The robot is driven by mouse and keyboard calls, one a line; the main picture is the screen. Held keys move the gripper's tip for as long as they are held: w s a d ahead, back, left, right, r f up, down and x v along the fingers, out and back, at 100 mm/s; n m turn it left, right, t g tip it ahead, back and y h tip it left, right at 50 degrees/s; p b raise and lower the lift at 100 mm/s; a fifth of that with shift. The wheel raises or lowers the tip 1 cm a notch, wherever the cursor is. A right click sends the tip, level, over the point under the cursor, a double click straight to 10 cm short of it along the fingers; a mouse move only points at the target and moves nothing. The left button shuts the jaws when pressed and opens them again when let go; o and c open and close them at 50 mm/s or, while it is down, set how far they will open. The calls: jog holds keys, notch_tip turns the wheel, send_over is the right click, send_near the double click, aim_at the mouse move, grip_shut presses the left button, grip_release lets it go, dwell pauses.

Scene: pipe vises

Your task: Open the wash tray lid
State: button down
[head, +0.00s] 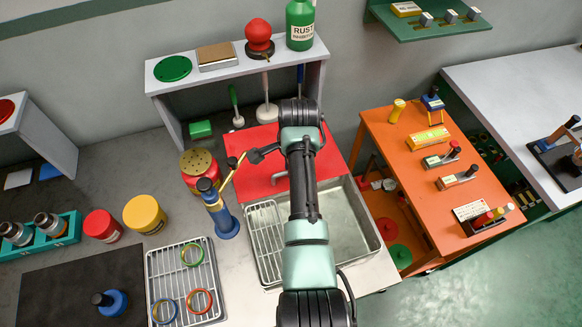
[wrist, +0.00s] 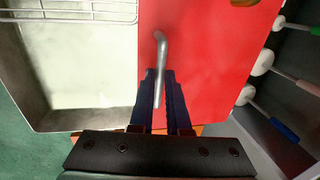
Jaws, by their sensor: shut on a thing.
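The wash tray (head: 352,212) is a metal basin in the counter, and its front part lies uncovered. The red lid (head: 262,160) lies flat over the back of it. In the wrist view the lid (wrist: 205,70) fills the middle and the open basin (wrist: 90,60) is at the left. A grey bar handle (wrist: 161,48) stands on the lid near its edge. My gripper (wrist: 160,88) is shut on this handle with its dark blue fingers. In the head view my arm hides the gripper and part of the lid.
A wire rack (head: 264,240) sits at the left of the basin. An orange cart (head: 395,165) stands at the right.

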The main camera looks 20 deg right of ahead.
jog(key=c, duration=0.9)
grip_release()
jog(key=s+r, duration=0.1)
jog(key=r, duration=0.3)
jog(key=r+b, duration=0.1)
jog(key=r, duration=0.3)
jog(key=s+r+b, duration=0.1)
jog(key=r, duration=0.3)
jog(key=shift+s+r, duration=0.3)
jog(key=shift+r, duration=0.05)
